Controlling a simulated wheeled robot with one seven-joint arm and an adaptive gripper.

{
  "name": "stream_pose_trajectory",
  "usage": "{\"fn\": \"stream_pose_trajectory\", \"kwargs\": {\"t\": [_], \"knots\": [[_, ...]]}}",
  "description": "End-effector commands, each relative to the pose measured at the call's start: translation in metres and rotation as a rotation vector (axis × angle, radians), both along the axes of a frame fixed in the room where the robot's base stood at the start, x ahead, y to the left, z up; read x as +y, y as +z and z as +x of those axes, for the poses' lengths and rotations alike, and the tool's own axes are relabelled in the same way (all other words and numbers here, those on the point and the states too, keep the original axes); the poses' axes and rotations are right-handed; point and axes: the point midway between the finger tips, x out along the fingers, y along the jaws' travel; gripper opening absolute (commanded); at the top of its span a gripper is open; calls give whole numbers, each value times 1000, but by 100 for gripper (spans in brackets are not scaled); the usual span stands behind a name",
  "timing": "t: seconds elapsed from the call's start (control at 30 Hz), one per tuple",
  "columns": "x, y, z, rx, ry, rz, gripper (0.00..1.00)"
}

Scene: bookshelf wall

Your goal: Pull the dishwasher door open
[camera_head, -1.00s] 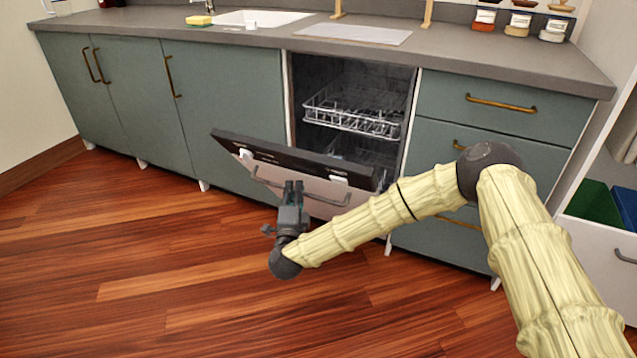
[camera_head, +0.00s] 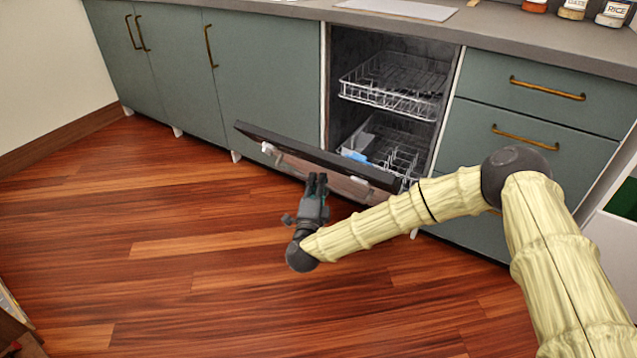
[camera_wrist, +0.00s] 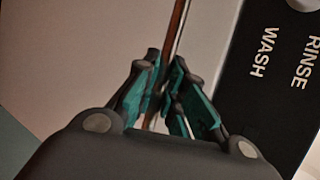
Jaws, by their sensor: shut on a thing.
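The dishwasher door (camera_head: 318,158) is partly open, tilted forward and down from the cabinet front. Its black control strip with "WASH" and "RINSE" shows in the wrist view (camera_wrist: 283,60). My gripper (camera_head: 317,180) is at the door's outer face, near its middle. In the wrist view my gripper (camera_wrist: 168,88) has its teal-padded fingers closed around the thin metal door handle (camera_wrist: 178,28). The dishwasher interior shows an upper wire rack (camera_head: 395,88) and a lower rack (camera_head: 385,152) with a light blue item in it.
Drawers (camera_head: 530,130) stand right of the dishwasher and green cabinets (camera_head: 265,75) stand left. The countertop (camera_head: 480,30) runs above, with several jars at the far right. The wooden floor (camera_head: 190,250) in front and left of the door is clear.

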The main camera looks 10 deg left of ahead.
Motion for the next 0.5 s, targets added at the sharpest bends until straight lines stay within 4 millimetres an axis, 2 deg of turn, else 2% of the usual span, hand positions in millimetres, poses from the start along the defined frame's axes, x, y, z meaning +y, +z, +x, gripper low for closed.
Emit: {"fn": "stream_pose_trajectory", "kwargs": {"t": [0.03, 0.1, 0.5], "knots": [[1, 0, 0, 0, 3, 0, 13], [1, 0, 0, 0, 2, 1, 21], [-1, -1, -5, 1, 0, 0, 21]]}}
